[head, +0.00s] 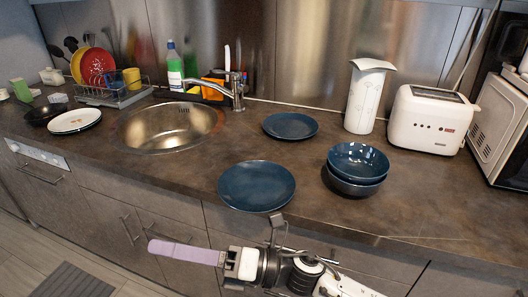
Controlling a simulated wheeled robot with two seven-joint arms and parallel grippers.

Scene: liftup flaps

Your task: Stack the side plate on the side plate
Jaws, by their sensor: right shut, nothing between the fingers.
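One dark blue plate (257,186) lies flat near the counter's front edge. Another dark blue plate (290,125) lies flat farther back, between the sink and the toaster. The two plates are apart, with nothing on either. My right gripper (186,252) is in front of the counter's front edge, below and left of the nearer plate. Its long purple finger part points left. It is shut and empty, touching no plate. My left gripper is not in view.
Blue bowls (358,164), nested, stand right of the nearer plate. A white toaster (431,118), a white canister (368,97) and a microwave (499,125) stand behind and to the right. The sink (170,127), white plates (74,120) and a dish rack (112,93) are left. Bare counter lies between the blue plates.

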